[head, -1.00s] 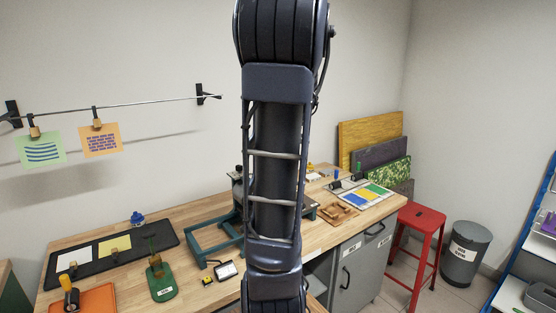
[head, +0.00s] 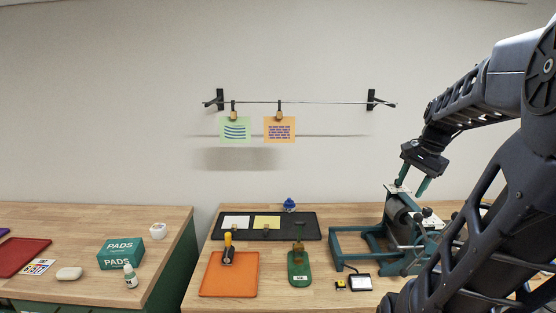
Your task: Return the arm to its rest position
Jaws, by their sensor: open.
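My arm comes in from the right side of the head view, bent at a raised elbow. My gripper (head: 411,184) hangs at the end of it, pointing down, with its two teal fingers apart. It appears above or in front of the press (head: 397,215), a teal frame with a grey roller, on the right part of the workbench (head: 318,288). I see nothing between the fingers, only the press and wall behind them. The exact gap between fingertips and press is hard to judge. My arm hides the bench's right end.
An orange tray (head: 229,283) with a yellow-handled roller (head: 228,250), a green stand (head: 299,268) and a black board (head: 266,236) with sheets lie on the bench. A rail (head: 310,102) with two hanging cards crosses the wall. A second bench (head: 90,219) stands left, holding a PADS box (head: 120,254).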

